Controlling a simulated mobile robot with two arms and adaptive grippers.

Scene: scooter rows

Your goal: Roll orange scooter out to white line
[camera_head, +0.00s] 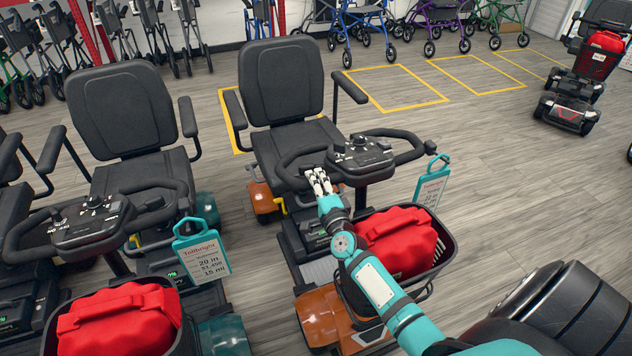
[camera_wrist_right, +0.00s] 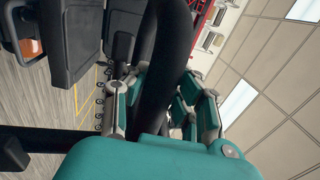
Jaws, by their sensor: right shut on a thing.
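The orange scooter (camera_head: 322,314) stands in the middle of the head view, with orange fenders, a black seat, a black tiller with a loop handlebar, and a front basket holding a red bag (camera_head: 398,243). My right gripper (camera_head: 318,180) is shut on the left side of its handlebar (camera_head: 290,165). In the right wrist view the black handlebar tube (camera_wrist_right: 160,75) passes between the fingers. My right arm crosses in front of the basket and hides part of it. My left gripper is not in view. I cannot make out a white line.
A teal scooter (camera_head: 122,110) with a price tag (camera_head: 201,250) and red bag stands close on the left. Another tag (camera_head: 432,183) hangs at the orange scooter's right. Yellow floor boxes (camera_head: 395,88) and rollators (camera_head: 358,25) are behind. Open floor (camera_head: 500,170) lies right; a red-bagged scooter (camera_head: 585,75) stands beyond.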

